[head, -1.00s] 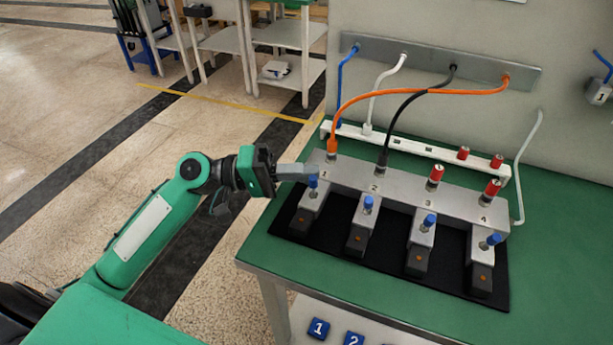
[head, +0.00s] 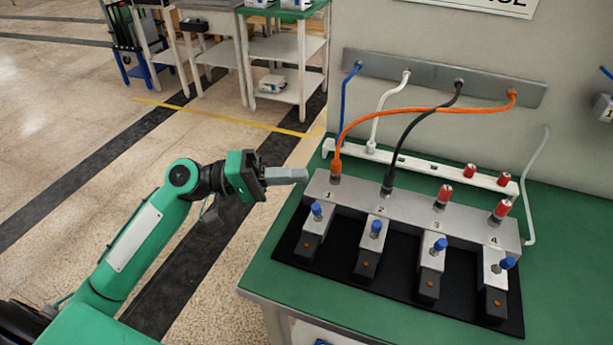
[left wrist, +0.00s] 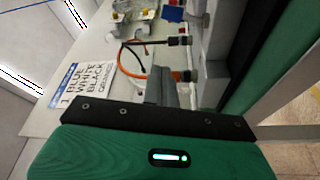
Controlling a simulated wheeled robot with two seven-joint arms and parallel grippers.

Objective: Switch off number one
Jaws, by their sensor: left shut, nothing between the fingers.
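A grey metal bar (head: 410,212) numbered 1 to 4 stands on the green bench, with a switch unit in front of each number. Unit one, at the left end, has a blue-tipped lever (head: 316,210) that stands roughly upright, and a black block with a small orange lamp (head: 306,248). My left gripper (head: 303,174) is shut and empty. It is above and behind this lever, near the bar's left end, with a visible gap to the lever. In the left wrist view its grey fingers (left wrist: 165,88) point toward the bench.
An orange cable (head: 430,109) plugs in at one and a black cable (head: 397,148) at two. Red caps (head: 443,195) sit at three and four. A white rail (head: 430,170) lies behind. Units two to four have blue-tipped levers (head: 376,227). Open floor lies left of the bench.

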